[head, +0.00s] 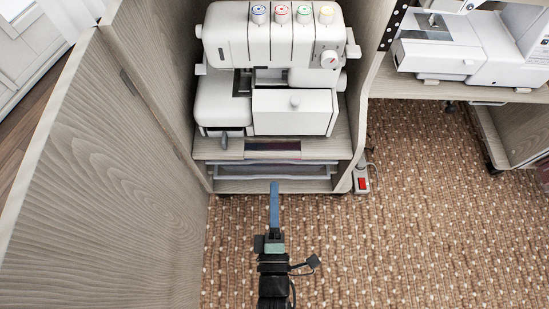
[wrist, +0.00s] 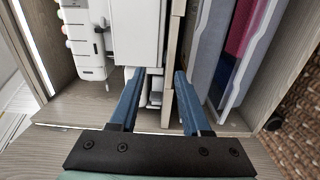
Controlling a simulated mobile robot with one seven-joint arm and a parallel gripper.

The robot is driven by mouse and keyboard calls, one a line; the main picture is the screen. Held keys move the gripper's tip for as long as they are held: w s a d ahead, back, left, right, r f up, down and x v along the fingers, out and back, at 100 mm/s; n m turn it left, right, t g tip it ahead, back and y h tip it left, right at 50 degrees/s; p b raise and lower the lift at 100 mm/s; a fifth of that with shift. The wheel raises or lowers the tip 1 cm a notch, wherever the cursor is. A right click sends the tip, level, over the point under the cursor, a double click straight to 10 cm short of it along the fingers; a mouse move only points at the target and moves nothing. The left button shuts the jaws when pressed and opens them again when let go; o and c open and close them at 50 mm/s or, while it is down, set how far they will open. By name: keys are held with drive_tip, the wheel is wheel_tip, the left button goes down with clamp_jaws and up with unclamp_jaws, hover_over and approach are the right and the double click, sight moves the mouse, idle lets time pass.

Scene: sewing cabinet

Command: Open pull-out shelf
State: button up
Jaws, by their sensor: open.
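The pull-out shelf (head: 235,148) is a wood-grain board inside the cabinet, under a white sewing machine (head: 290,112). A dark reddish strip (head: 272,149) shows at the middle of its front edge. In the wrist view the shelf appears as a narrow beige strip (wrist: 174,45), turned on its side, beyond the fingertips. My gripper (head: 274,184) is in front of the cabinet, below the shelf edge in the head view. Its two blue fingers are apart in the wrist view (wrist: 157,75), with nothing held between them. Contact with the shelf cannot be told.
Below the shelf is a grey tray (head: 240,172); purple fabric (wrist: 241,28) shows in the wrist view. A wooden cabinet door (head: 105,180) stands at left. A red-switched power strip (head: 361,181) lies at right. Another machine (head: 450,58) sits on the right table.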

sight(273, 157)
drive_tip(key=w+b, duration=0.1)
drive_tip(key=w, duration=0.2)
drive_tip(key=w+f+b, duration=0.1)
drive_tip(key=w+b, duration=0.1)
drive_tip(key=w, duration=0.2)
drive_tip(key=w+f+b, duration=0.1)
drive_tip(key=w+b, duration=0.1)
drive_tip(key=w, duration=0.1)
drive_tip(key=shift+w+a+f, duration=0.1)
drive_tip(key=shift+w+a, duration=0.05)
drive_tip(key=shift+w, duration=0.75)
clamp_jaws()
idle(0.6)
